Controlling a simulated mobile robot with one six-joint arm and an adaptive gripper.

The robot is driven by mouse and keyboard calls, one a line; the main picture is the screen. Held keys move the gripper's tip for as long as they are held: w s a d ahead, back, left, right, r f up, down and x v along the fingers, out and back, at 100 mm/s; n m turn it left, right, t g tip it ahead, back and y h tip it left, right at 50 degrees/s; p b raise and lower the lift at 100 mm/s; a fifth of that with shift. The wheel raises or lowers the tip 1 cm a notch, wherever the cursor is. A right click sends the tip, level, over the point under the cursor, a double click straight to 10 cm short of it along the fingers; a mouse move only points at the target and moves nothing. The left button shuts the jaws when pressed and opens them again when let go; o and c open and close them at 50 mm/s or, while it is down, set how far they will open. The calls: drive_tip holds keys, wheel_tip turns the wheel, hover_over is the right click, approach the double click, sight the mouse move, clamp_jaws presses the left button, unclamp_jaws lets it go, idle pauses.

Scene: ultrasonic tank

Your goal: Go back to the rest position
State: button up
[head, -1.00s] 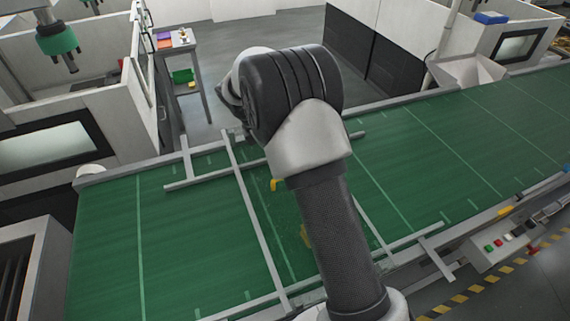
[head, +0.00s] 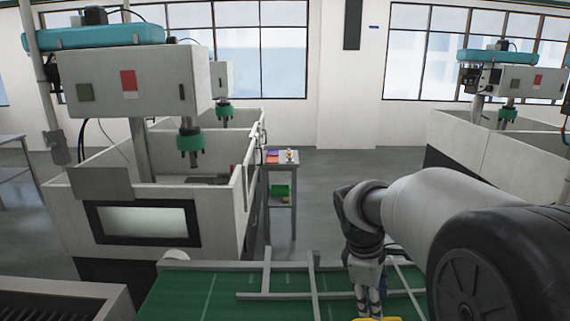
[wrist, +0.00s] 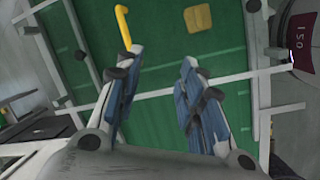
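In the head view my gripper (head: 369,308) points down over the green conveyor (head: 195,295) at the lower right of the picture. My arm reaches in from the right, bent at the wrist. A yellow hooked piece (wrist: 123,25) lies beyond the left finger in the wrist view, apart from it as far as I can tell. A tan-yellow block (wrist: 198,18) lies further off on the belt.
Grey rails (head: 285,296) frame part of the conveyor. A white machine enclosure (head: 215,215) stands behind it on the left, with a small side table (head: 283,162) beside it. Another enclosure (head: 480,145) stands at the right. The floor between them is clear.

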drive_tip(key=s+a+f+m+t+y+b, duration=0.1)
drive_tip(key=s+m+b, duration=0.3)
drive_tip(key=s, duration=0.8)
drive_tip(key=s+a+f+m+t+y+b, duration=0.1)
drive_tip(key=s+a+f+m+t+b, duration=0.1)
drive_tip(key=s+m, duration=0.6)
drive_tip(key=s+a+f+b, duration=0.1)
drive_tip(key=s+a, duration=0.1)
drive_tip(key=s, duration=0.2)
drive_tip(key=shift+f+t+y+b, duration=0.15)
drive_tip(key=shift+t+y+b, duration=0.2)
drive_tip(key=shift+t+y, duration=0.05)
